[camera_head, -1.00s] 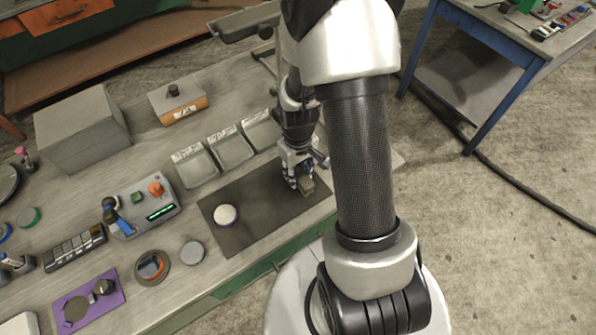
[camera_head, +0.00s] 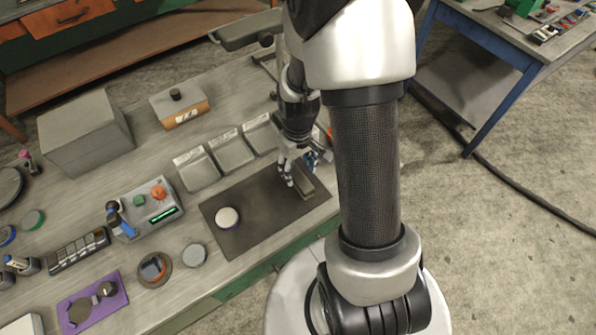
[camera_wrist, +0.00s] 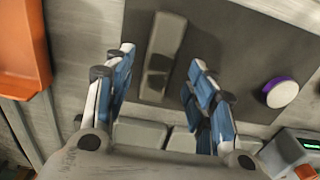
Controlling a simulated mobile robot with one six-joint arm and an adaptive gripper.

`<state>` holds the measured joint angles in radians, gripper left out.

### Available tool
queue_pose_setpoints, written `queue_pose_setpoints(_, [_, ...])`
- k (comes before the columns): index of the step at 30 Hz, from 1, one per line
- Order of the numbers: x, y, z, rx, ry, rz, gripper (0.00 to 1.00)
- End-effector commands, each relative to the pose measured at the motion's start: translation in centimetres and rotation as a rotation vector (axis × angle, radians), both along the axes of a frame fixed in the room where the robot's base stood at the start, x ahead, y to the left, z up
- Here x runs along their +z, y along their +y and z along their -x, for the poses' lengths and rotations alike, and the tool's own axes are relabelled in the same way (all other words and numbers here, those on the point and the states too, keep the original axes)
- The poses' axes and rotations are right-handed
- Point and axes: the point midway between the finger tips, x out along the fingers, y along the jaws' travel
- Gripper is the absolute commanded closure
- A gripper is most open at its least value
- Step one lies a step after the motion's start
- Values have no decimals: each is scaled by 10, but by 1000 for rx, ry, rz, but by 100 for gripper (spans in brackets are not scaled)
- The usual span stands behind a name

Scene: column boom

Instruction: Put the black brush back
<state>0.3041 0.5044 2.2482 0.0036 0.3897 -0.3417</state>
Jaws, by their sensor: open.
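A dark grey elongated block (camera_head: 305,182) lies on the dark mat (camera_head: 250,228) near its right end. It may be the brush, but I cannot tell for sure. My gripper (camera_head: 300,172) is open above the mat beside the block. In the wrist view the blue-padded fingers of my gripper (camera_wrist: 160,62) are spread to either side of the block, with clear gaps and no contact visible.
A white round object with a purple base (camera_head: 227,217) sits on the mat's left part. Three labelled grey trays (camera_head: 232,153) line the mat's back edge. A control box (camera_head: 150,205), a round grey disc (camera_head: 194,253) and a purple plate (camera_head: 88,318) stand left.

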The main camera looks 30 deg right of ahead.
Motion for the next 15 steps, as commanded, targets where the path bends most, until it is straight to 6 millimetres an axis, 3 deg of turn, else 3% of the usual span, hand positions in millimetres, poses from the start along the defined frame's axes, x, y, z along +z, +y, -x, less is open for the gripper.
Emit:
queue_pose_setpoints(1, [16,0,-1,0,-5,2,49])
queue_pose_setpoints(6, [50,0,-1,0,-4,2,49])
queue_pose_setpoints(15, [82,2,0,0,-9,3,49])
